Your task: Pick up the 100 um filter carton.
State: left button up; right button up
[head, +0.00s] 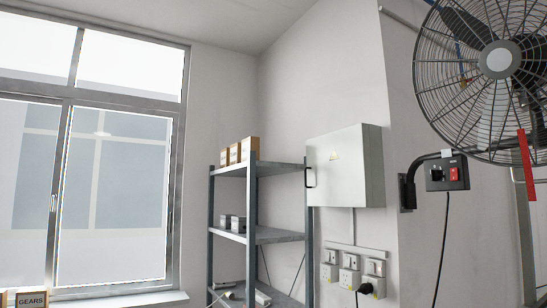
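Several small brown cartons (250,147) stand in a row on the top shelf of a grey metal rack (276,168). Their labels are too small to read, so I cannot tell whether one is the 100 um filter carton. A carton labelled GEARS (31,300) shows at the bottom left, cut off by the picture edge, with part of another beside it. Neither of my grippers is in view.
Dark grey boxes (237,223) sit on the rack's middle shelf, and pale tubes (262,298) lie lower. A wall cabinet (336,165), sockets (349,279) and a large caged fan (499,60) are at right. A window (115,190) fills the left.

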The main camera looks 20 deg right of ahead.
aim_at(224, 153)
jog(key=i+j+z, duration=0.6)
jog(key=j, duration=0.2)
jog(key=i+j+z, duration=0.3)
jog(key=j, duration=0.2)
jog(key=i+j, duration=0.15)
jog(key=j, duration=0.2)
jog(key=i+j, duration=0.15)
jog(key=j, duration=0.25)
jog(key=i+j, duration=0.15)
jog(key=j, duration=0.2)
jog(key=i+j+z, duration=0.1)
jog(key=j, duration=0.25)
jog(key=i+j, duration=0.25)
jog(key=j, duration=0.15)
